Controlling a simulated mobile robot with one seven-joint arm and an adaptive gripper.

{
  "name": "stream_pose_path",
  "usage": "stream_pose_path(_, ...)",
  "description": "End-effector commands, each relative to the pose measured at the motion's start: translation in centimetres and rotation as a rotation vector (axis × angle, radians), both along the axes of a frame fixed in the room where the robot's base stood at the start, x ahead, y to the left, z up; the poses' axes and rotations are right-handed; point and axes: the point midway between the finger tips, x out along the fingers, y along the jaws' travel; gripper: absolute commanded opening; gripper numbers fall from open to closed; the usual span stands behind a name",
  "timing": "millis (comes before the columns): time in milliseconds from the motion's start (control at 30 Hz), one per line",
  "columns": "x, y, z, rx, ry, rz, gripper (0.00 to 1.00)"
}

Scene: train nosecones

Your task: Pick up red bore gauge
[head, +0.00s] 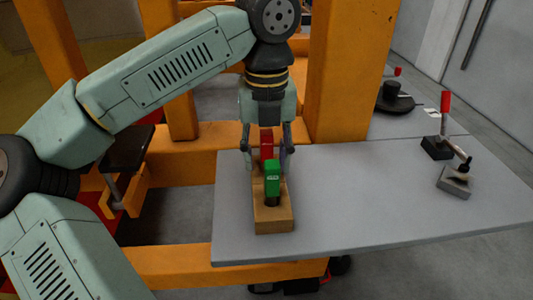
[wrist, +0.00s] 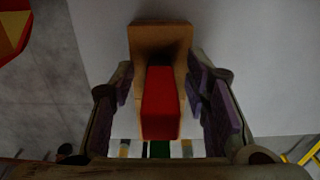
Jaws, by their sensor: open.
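The red bore gauge (head: 266,143) stands in a wooden block (head: 274,220) near the left side of the grey table, behind a green gauge (head: 272,177) in the same block. My gripper (head: 267,163) points down over the block, with its fingers on either side of the red gauge. In the wrist view, the red gauge (wrist: 160,103) lies between the open fingers (wrist: 165,110), with gaps on both sides. The wooden block (wrist: 160,38) shows beyond it. The lower part of the red gauge is hidden by the green one in the head view.
The grey table (head: 370,200) is clear to the right of the block. A red-handled tool on a dark base (head: 437,148) and a small metal block (head: 454,182) stand farther right. An orange post (head: 350,70) rises behind the table, close to my arm.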

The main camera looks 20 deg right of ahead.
Motion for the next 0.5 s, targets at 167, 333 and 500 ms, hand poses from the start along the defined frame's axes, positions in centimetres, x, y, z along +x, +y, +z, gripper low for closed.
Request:
stream_pose_path(167, 0.01, 0.0, -0.01, 0.0, 0.0, 0.0, 0.42)
stream_pose_path(333, 0.0, 0.0, 0.01, -0.001, 0.0, 0.0, 0.31)
stream_pose_path(500, 0.0, 0.0, 0.02, -0.001, 0.0, 0.0, 0.19)
